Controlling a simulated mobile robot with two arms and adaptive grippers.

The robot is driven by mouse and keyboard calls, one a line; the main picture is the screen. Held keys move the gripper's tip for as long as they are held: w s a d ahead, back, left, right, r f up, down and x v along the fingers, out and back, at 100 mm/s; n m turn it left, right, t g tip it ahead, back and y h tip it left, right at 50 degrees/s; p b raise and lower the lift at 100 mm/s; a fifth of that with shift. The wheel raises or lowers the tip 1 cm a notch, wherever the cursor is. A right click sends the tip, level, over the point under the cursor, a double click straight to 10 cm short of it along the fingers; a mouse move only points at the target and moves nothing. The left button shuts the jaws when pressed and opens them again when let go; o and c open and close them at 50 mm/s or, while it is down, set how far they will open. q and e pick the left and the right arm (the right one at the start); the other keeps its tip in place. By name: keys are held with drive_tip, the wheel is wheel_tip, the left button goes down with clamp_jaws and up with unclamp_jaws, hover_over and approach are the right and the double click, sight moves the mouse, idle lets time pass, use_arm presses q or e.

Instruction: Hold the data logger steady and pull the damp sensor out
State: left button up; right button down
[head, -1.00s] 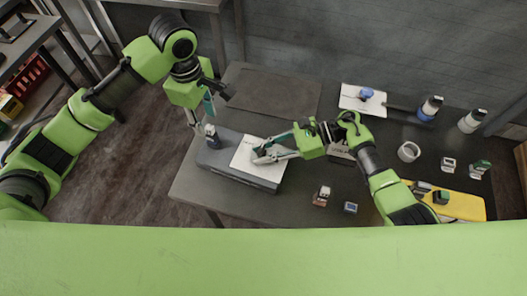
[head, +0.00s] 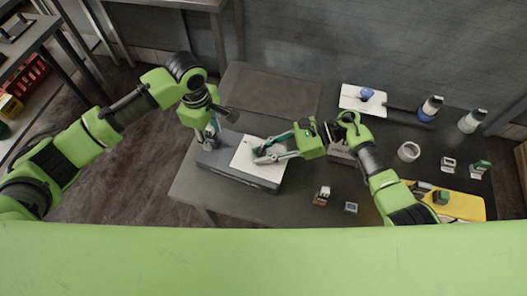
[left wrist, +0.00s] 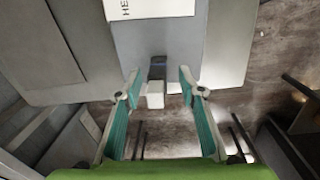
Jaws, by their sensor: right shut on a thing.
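The data logger (head: 240,180) is a dark grey box with a white label on top, lying on the left part of the table. The damp sensor (left wrist: 156,94), a small piece with a pale end and a dark, bluish part, is at its left end; in the head view my left gripper largely hides it. My left gripper (head: 209,142) is open at that end. In the left wrist view (left wrist: 159,78) its fingers are on either side of the sensor, with gaps. My right gripper (head: 261,155) is shut on the logger, its fingertips over the white label.
A dark mat (head: 275,92) lies behind the logger. Small devices (head: 321,196), a white roll (head: 408,152), bottles (head: 431,108), a white board (head: 362,99) and a yellow board (head: 460,205) lie to the right. The table's left edge is close to the sensor.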

use_arm(q)
clamp_jaws()
use_arm(e)
drive_tip(key=shift+s+d+f, duration=0.1)
drive_tip(key=shift+s+f, duration=0.2)
drive_tip(key=shift+f, duration=0.2)
use_arm(q)
drive_tip(key=shift+w+d+g, duration=0.1)
drive_tip(key=shift+w+g, duration=0.05)
drive_tip(key=shift+g, duration=0.15)
drive_tip(key=shift+r, duration=1)
idle(1.4)
drive_tip(key=shift+r, duration=2.75)
use_arm(e)
drive_tip(key=c, duration=1.1)
unclamp_jaws()
drive_tip(key=shift+w, duration=0.1)
